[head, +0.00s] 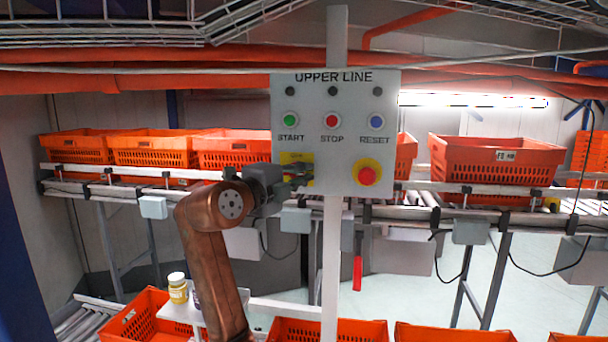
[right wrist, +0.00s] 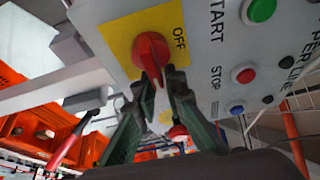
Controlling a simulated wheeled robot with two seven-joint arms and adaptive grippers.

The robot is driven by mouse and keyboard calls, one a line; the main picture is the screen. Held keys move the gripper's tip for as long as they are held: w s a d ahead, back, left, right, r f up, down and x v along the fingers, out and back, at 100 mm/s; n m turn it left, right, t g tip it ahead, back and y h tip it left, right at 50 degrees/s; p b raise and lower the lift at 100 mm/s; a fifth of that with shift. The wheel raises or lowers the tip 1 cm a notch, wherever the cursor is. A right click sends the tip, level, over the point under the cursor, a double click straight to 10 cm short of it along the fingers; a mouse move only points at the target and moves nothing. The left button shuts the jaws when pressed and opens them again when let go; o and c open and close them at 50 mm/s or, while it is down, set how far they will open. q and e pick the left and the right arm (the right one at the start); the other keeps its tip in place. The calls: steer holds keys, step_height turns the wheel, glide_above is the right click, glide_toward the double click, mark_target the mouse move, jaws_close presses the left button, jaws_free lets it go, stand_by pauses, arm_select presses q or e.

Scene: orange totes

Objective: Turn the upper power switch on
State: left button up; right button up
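The upper power switch is a red rotary knob (right wrist: 150,48) on a yellow plate, with the word OFF beside it in the right wrist view. In the head view the yellow plate (head: 286,158) is at the lower left of the UPPER LINE panel (head: 333,105), and my right gripper (head: 298,172) hides the knob. In the right wrist view the dark fingertips of my right gripper (right wrist: 162,76) are close together on both sides of the knob's handle and look closed on it. My left gripper is not in view.
Green START (head: 291,120), red STOP (head: 332,120) and blue RESET (head: 376,120) buttons sit above. A red emergency button (head: 367,175) is to the right of the switch. Orange totes (head: 480,155) stand on the conveyor behind. A yellow-labelled bottle (head: 177,290) stands lower left.

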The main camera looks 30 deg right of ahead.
steer(key=o, duration=0.3)
steer(key=shift+w+f, duration=0.15)
steer(key=shift+w, duration=0.2)
steer(key=shift+o, duration=0.2)
steer(key=shift+s, duration=0.15)
steer(key=shift+s+a, duration=0.1)
steer(key=v, duration=1.2)
steer(key=shift+w, duration=0.2)
